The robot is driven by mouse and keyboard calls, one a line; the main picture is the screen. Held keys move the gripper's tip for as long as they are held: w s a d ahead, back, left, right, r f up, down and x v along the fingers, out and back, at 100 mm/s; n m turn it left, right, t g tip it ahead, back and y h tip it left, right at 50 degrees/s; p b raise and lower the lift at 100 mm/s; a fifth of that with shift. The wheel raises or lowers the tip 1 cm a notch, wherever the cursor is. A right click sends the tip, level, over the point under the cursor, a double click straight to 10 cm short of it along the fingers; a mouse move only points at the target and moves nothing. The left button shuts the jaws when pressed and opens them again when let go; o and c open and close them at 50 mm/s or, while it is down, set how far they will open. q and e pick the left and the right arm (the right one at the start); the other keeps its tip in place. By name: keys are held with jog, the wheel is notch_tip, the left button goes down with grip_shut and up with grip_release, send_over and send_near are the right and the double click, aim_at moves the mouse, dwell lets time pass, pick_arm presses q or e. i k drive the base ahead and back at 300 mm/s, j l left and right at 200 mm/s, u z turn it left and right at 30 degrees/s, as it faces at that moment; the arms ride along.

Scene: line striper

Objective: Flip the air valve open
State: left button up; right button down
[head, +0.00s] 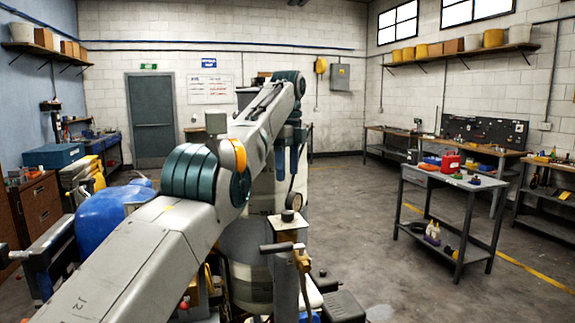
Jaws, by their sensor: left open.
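My left gripper (289,164) hangs from my left arm near the middle of the head view, pointing down, open and empty. Below it is the line striper, with a large pale tank (250,250) and an upright post topped by a small plate (288,222). A round gauge-like part (294,200) shows just above the plate. A brass-coloured fitting (302,260) with a dark horizontal handle (276,247) sits at the post; it may be the air valve, but its lever position cannot be told. The gripper is above and apart from it. My arm hides part of the machine. My right gripper is out of view.
Workbenches (470,145) line the right wall. A blue tank (105,220) is at the left, partly behind my arm. The floor between machine and cart is clear.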

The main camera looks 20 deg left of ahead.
aim_at(274, 249)
jog(key=k, duration=1)
